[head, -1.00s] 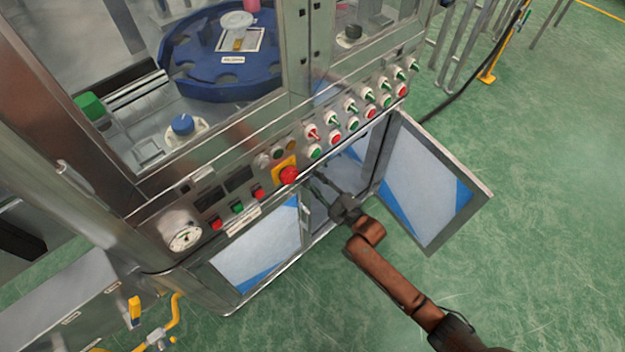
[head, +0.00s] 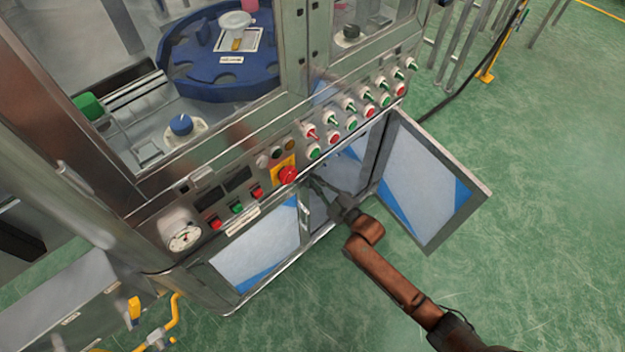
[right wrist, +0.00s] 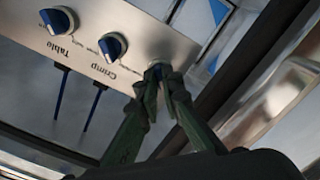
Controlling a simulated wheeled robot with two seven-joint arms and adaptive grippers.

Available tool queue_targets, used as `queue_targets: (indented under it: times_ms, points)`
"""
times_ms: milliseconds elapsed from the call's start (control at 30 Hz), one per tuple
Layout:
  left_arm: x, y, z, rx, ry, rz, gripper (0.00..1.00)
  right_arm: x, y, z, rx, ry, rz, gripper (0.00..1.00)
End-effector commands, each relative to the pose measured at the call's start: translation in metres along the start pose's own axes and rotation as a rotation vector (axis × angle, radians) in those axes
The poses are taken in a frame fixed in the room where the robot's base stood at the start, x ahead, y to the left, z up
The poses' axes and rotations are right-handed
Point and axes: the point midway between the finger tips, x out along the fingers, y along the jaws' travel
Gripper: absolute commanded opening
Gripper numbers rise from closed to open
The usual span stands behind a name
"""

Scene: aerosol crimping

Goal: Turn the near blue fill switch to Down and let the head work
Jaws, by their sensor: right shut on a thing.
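In the right wrist view a metal panel carries a row of blue switches: the Table switch (right wrist: 58,20), the Crimp switch (right wrist: 112,46) and a third, near switch (right wrist: 157,67) at the panel's end. My right gripper (right wrist: 160,76) is shut on this near switch. The fingers hide most of it and its label, so its setting cannot be read. In the head view my right gripper (head: 317,186) reaches into the open cabinet below the control panel, and the blue switches do not show there. My left gripper is not in view.
The open cabinet door (head: 425,185) stands right of my arm. Above are the red emergency stop (head: 288,174) and a row of green and red switches and buttons. The blue turntable (head: 215,75) is behind glass.

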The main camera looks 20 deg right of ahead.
Motion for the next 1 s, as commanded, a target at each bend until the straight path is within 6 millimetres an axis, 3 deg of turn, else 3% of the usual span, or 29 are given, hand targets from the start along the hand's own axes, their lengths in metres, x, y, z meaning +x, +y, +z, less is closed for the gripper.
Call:
queue_targets:
  times_ms: [167, 633, 1000]
  points:
    - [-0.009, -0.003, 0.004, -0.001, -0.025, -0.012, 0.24, 0.000, 0.001, -0.002, 0.049, 0.001, 0.000, 0.00]
    - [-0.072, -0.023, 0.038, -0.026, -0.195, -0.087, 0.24, 0.001, 0.002, -0.003, 0.421, 0.002, -0.001, 0.00]
    - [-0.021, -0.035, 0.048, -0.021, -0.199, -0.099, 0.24, 0.001, 0.001, -0.002, 0.775, 0.002, -0.002, 0.00]
